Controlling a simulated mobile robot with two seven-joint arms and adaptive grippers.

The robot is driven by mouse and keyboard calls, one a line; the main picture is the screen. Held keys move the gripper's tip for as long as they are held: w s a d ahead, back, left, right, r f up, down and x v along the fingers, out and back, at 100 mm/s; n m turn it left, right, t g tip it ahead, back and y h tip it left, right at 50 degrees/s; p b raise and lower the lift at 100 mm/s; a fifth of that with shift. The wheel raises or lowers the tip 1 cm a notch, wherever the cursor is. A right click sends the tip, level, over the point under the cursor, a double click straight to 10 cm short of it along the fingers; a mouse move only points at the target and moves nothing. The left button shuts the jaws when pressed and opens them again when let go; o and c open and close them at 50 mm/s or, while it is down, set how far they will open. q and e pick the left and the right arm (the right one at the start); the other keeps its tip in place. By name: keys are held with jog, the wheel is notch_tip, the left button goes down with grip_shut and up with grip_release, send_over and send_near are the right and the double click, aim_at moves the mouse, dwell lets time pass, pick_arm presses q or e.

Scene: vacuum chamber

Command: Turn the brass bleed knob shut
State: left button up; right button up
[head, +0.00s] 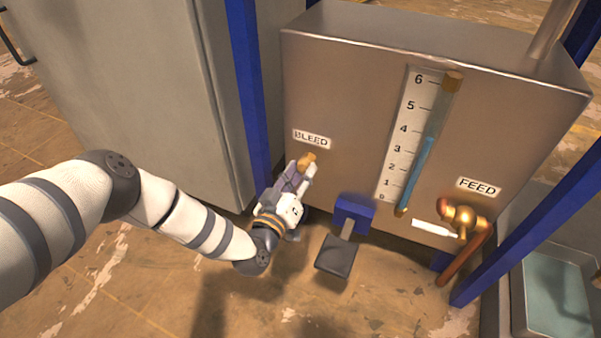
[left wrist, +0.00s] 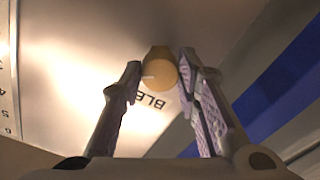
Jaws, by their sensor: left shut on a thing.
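The brass bleed knob (head: 307,160) sits on the front of the metal tank (head: 345,120), just below the BLEED label (head: 311,139). My left gripper (head: 304,168) is at the knob, its fingers shut on it. In the left wrist view the round end of the knob (left wrist: 160,70) shows between the tips of my left gripper (left wrist: 160,82), and the label (left wrist: 151,101) is partly hidden behind it. My right gripper is not in view.
A gauge (head: 418,140) with a blue column and a brass FEED valve (head: 462,217) are right of the knob. A blue post (head: 252,100) stands close left of the gripper. A black pedal (head: 336,255) juts out below the tank. A grey cabinet (head: 130,80) is at left.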

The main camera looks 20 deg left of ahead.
pick_arm(q)
jog(key=n, duration=0.6)
jog(key=shift+b, duration=0.4)
jog(key=n+b, duration=0.1)
jog(key=n, duration=0.5)
jog(key=shift+d, duration=0.1)
jog(key=o, duration=1.2)
jog(key=shift+c, duration=0.2)
jog(key=s, duration=1.2)
jog(key=shift+a, duration=0.2)
jog(key=shift+r, duration=0.15)
